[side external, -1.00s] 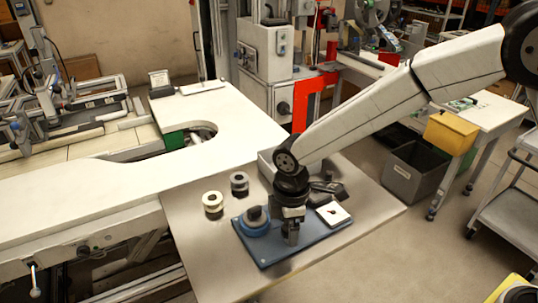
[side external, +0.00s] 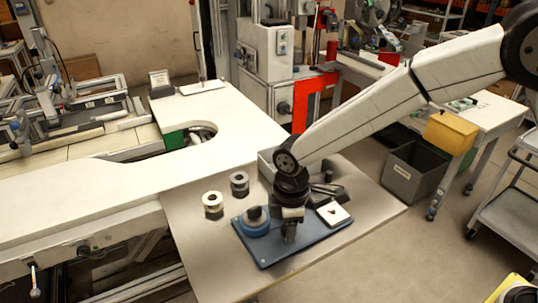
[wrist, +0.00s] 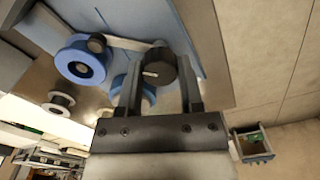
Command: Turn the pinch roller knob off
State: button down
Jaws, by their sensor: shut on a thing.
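The pinch roller knob (wrist: 160,66) is a dark round knob with a short white mark that points left in the wrist view. It stands on the blue baseplate (side external: 277,258). My gripper (wrist: 158,80) is shut on the knob, one finger on each side of it. In the side view my gripper (side external: 289,232) points straight down at the plate and hides the knob. A blue reel (side external: 251,229) with a dark hub sits on the plate to the left of my gripper; it also shows in the wrist view (wrist: 75,68).
A cream reel (side external: 213,211) and a dark grey reel (side external: 239,191) stand on the metal table behind the plate. The table's front right is bare.

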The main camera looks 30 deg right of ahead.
jog(key=m, duration=1)
jog(key=shift+m, duration=0.3)
dwell(0.4)
jog(key=shift+c, duration=1.2)
grip_release()
jog(key=shift+r, duration=0.1)
jog(key=shift+r, duration=3.85)
